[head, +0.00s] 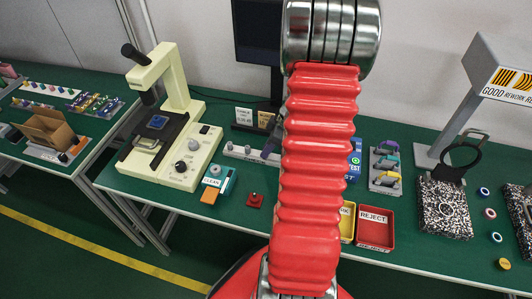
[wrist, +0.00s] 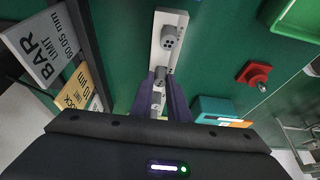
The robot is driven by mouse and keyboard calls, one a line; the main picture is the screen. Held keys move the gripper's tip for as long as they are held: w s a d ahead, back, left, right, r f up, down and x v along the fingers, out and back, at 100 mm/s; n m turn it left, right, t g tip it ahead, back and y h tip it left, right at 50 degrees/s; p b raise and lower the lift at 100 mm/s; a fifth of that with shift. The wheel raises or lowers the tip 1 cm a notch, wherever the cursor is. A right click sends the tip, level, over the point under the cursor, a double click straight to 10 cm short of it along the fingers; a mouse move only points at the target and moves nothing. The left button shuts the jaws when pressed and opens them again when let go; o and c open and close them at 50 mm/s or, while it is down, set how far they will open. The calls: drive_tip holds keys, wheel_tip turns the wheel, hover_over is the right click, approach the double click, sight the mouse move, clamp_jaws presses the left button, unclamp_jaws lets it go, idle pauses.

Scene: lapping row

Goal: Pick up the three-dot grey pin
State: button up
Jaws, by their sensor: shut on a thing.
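A pale rack (wrist: 162,58) with grey pins runs up the middle of the wrist view. One grey pin (wrist: 170,38) stands on it beyond my fingers, with small dark dots on its top. My gripper (wrist: 162,86) is shut on a second grey pin (wrist: 159,75) near the rack's near part. The dots on this pin are too small to count, and whether it still sits in the rack cannot be told. The rack also shows in the head view (head: 240,155), its right end hidden behind my arm. A dark finger of my gripper (head: 270,148) shows beside it.
A red knob (wrist: 257,74) and a teal box (wrist: 220,108) stand right of the rack in the wrist view. Signs (wrist: 48,45) stand close on the left. In the head view, a cream microscope (head: 175,110) stands left and a red reject tray (head: 375,228) right.

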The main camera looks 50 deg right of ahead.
clamp_jaws()
drive_tip(key=shift+r, duration=0.1)
wheel_tip(320, 180, up, 10)
idle(0.6)
idle(0.4)
drive_tip(key=w+a+m, duration=0.1)
drive_tip(key=w+a, duration=0.5)
drive_tip(key=a, duration=0.5)
drive_tip(key=w+a+m+h, duration=0.1)
drive_tip(key=w+a+m, duration=0.1)
drive_tip(key=w+a, duration=0.4)
drive_tip(key=w+a+f+m+h, duration=0.1)
drive_tip(key=w+a, duration=0.5)
drive_tip(key=a, duration=0.9)
drive_tip(key=shift+w+a+m, duration=0.15)
drive_tip(key=shift+a+m, duration=0.2)
drive_tip(key=shift+m, duration=0.35)
